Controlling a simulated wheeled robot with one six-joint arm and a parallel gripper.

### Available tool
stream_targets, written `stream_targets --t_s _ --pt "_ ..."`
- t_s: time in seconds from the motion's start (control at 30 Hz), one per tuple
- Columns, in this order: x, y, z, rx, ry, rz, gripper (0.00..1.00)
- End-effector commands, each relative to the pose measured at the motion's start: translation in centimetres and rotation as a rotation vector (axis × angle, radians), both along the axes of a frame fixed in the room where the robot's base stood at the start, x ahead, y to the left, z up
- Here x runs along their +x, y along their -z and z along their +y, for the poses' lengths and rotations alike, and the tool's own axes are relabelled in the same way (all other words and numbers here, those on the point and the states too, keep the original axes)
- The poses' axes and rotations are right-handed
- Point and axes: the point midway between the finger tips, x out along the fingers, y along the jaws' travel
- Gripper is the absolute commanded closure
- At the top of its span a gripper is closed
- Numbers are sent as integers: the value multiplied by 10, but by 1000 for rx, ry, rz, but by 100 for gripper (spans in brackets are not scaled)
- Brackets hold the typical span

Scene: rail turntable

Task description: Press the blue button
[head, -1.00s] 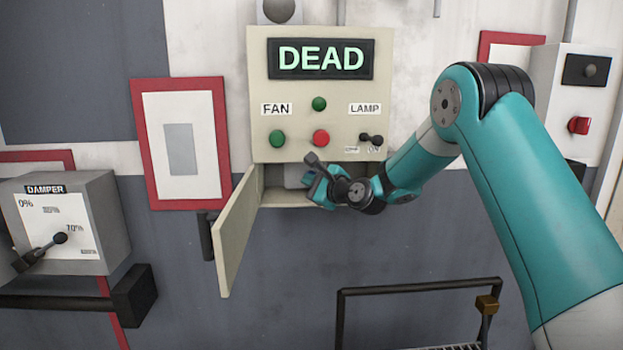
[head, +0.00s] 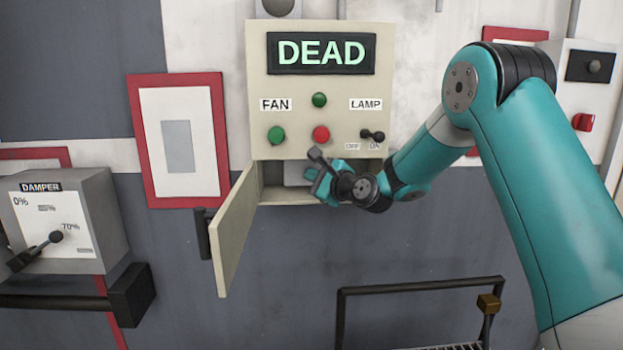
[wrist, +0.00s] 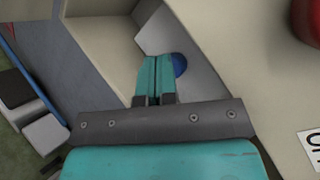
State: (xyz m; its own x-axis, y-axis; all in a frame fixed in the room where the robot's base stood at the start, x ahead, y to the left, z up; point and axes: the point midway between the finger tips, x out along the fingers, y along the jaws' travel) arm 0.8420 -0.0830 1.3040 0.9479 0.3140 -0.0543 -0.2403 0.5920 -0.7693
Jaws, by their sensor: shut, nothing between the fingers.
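The blue button (wrist: 179,64) shows in the wrist view on a light grey box (wrist: 205,88) inside the compartment. It is round and partly hidden behind my right-hand finger. My gripper (wrist: 156,60) is shut and empty, with its teal fingers side by side just left of the button in that view. I cannot tell whether they touch the box. In the head view my gripper (head: 312,174) is at the open compartment (head: 275,194) under the cream panel. The button is hidden there.
The compartment door (head: 234,232) hangs open on the left. Above are a green button (head: 276,135), a red button (head: 321,134) and the lamp switch (head: 373,134). The display (head: 321,53) reads DEAD. A damper box (head: 70,215) is at left, a black rail (head: 420,287) below.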

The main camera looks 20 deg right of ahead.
Motion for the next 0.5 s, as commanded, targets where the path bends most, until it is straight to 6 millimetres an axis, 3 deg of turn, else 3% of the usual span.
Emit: stream_targets --t_s 0.23,0.5 --pt "-22 5 11 0 -8 9 100" --pt "-27 6 12 0 -9 11 100"
